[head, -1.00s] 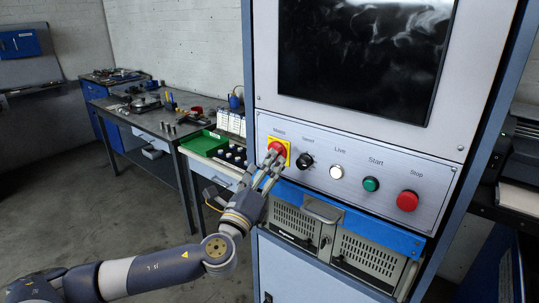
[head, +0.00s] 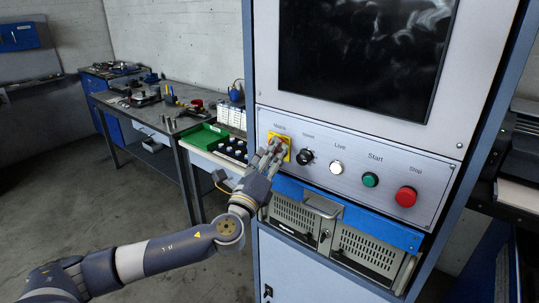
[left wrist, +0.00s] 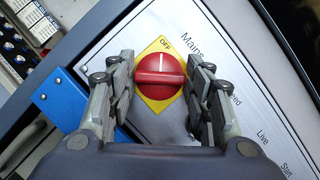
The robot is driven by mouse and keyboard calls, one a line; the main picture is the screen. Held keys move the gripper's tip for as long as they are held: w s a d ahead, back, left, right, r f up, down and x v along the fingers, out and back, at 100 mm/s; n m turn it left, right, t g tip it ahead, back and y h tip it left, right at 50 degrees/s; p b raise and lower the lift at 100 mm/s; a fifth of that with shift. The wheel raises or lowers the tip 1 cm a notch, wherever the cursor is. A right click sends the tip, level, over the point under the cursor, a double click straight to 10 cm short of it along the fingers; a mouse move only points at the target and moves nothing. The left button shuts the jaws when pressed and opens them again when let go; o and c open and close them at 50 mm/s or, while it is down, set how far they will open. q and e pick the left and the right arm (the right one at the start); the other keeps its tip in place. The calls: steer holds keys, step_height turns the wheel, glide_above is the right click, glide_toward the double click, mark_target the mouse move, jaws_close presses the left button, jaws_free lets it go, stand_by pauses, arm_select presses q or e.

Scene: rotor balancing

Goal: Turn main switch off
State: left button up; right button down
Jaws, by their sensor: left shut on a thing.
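The main switch is a red rotary knob (left wrist: 160,72) on a yellow plate (left wrist: 160,100) marked OFF, under the label "Mains". In the left wrist view a short white line shows on the knob near the OFF side, and its raised grip lies across the picture. My left gripper (head: 277,148) is at the switch, shut on the knob with one finger on each side. In the head view the fingers cover most of the knob, and the yellow plate (head: 287,144) shows around them. My right gripper is in neither view.
To the right on the same panel are a black selector (head: 305,157), a white Live button (head: 336,168), a green Start button (head: 370,180) and a red Stop button (head: 406,197). Below are a blue ledge (head: 385,231) and a metal handle (head: 322,207). A workbench (head: 150,112) stands at left.

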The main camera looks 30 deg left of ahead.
arm_select(q)
steer(key=shift+n, duration=0.3)
steer(key=shift+c, duration=0.2)
steer(key=shift+r+n+g+h+p, duration=0.2)
steer(key=shift+n+g+p, duration=0.85)
steer(key=shift+n+p, duration=1.8)
steer(key=shift+r+n+g+h+p, duration=0.2)
steer(key=shift+n+g+p, duration=0.9)
steer(key=shift+n+p, duration=1.75)
steer(key=shift+n+g+h+p, duration=0.3)
steer(key=shift+n+g+p, duration=0.75)
steer(key=shift+n+p, duration=1.75)
steer(key=shift+o, duration=0.2)
steer(key=shift+f, duration=0.1)
steer(key=o, duration=0.9)
steer(key=shift+o, duration=0.7)
